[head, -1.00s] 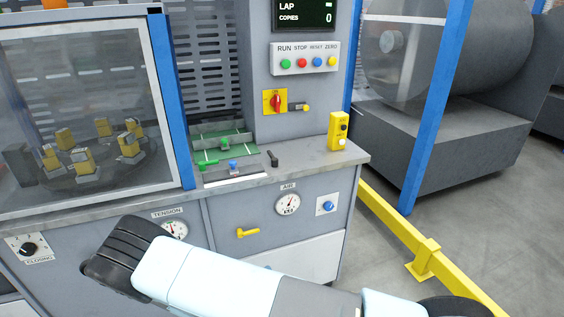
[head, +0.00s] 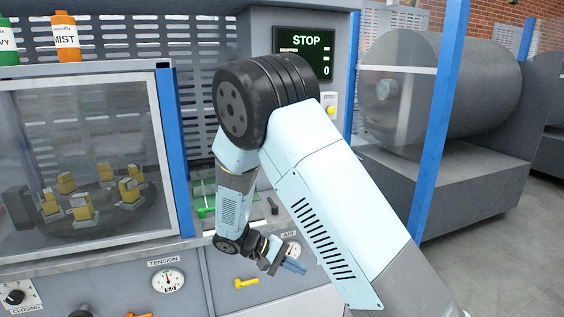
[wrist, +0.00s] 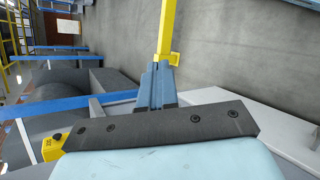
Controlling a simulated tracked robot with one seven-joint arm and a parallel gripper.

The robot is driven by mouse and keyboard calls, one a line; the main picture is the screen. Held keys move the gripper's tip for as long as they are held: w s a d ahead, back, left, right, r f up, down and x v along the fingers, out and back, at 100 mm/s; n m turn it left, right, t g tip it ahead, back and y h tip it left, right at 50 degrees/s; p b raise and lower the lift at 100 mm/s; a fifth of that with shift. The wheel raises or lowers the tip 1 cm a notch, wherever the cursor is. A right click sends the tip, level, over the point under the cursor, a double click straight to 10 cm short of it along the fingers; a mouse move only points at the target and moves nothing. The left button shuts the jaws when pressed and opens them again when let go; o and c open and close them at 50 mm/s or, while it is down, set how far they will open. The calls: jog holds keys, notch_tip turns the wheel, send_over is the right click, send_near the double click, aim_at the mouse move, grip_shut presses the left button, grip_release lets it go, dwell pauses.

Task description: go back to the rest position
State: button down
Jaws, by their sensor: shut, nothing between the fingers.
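My arm is bent in front of the stacker machine, its pale blue links covering much of the middle of the head view. My gripper (head: 292,267) hangs low in front of the machine's lower panel, pointing right. In the wrist view its two blue-grey fingers (wrist: 157,86) are together with nothing between them. The machine's display (head: 304,52) reads STOP. My arm hides most of the button panel; the yellow button (head: 331,110) shows beside it.
The counter edge (head: 150,248), the yellow valve handle (head: 246,283) and the air gauge (head: 293,250) are close to my gripper. A blue post (head: 437,130) stands at right. The wrist view shows a yellow rail (wrist: 166,30), a yellow box (wrist: 52,147) and open grey floor (wrist: 240,50).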

jog(key=s+d+r+m+g+y, duration=0.1)
jog(key=s+d+r+m+y, duration=0.1)
jog(key=d+r+y, duration=0.65)
jog(key=s+d+r+m+t+y, duration=0.1)
jog(key=s+d+r+t, duration=0.2)
jog(key=s+r, duration=0.6)
jog(key=s+d+r+m+t+y, duration=0.2)
jog(key=s+d+r+t, duration=0.2)
jog(key=s+d+r, duration=0.4)
notch_tip(320, 180, up, 4)
jog(key=shift+s+r+m, duration=0.1)
jog(key=shift+s+m, duration=0.2)
jog(key=shift+s, duration=0.1)
